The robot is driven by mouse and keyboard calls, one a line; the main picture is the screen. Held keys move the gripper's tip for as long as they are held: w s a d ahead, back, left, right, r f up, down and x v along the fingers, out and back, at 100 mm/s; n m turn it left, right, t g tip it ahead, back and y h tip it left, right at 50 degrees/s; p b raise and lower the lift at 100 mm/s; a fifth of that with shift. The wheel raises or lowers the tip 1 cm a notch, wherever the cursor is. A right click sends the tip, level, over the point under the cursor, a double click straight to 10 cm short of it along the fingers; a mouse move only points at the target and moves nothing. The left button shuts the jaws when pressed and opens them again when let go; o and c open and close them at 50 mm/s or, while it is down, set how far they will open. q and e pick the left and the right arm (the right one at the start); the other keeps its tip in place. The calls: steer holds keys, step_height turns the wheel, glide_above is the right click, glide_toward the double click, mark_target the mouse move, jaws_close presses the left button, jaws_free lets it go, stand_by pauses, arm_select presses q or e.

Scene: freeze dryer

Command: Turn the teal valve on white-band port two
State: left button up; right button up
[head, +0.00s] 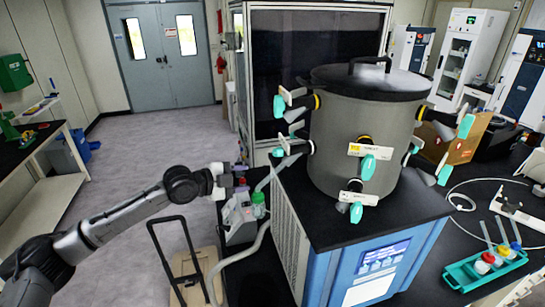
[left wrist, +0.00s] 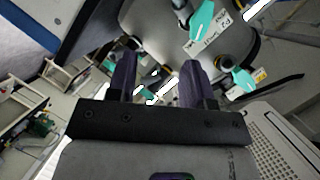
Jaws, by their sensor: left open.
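A grey drum (head: 360,145) carries several ports with teal valves. A teal valve (head: 369,167) hangs at the front upper port beside a label with a yellow patch. Another teal valve (head: 356,213) hangs at the front lower port beside a pale label (head: 358,198). More teal valves (head: 278,107) stick out on the left side. I cannot tell which is white-band port two. My left gripper (head: 241,180) is open and empty, left of the drum and apart from it. In the left wrist view, a teal valve (left wrist: 203,22) with a tag shows beyond the open fingers (left wrist: 160,84).
The drum stands on a blue-and-white cabinet (head: 300,250) with a black top. A grey pump-like unit (head: 238,218) and a hose are below my left gripper. A wooden cart (head: 188,275) stands on the floor. A teal rack (head: 487,268) with bottles is at right.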

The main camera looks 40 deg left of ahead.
arm_select(q)
steer(key=t, duration=0.1)
glide_toward(275, 152)
steer(key=p+x, duration=0.5)
steer(key=x, duration=0.2)
steer(key=shift+w+f, duration=0.1)
steer(key=shift+w, duration=0.25)
steer(key=shift+p+x, duration=0.3)
steer(key=shift+x, duration=0.5)
steer(key=shift+f, duration=0.15)
steer(key=shift+c, duration=0.5)
jaws_close()
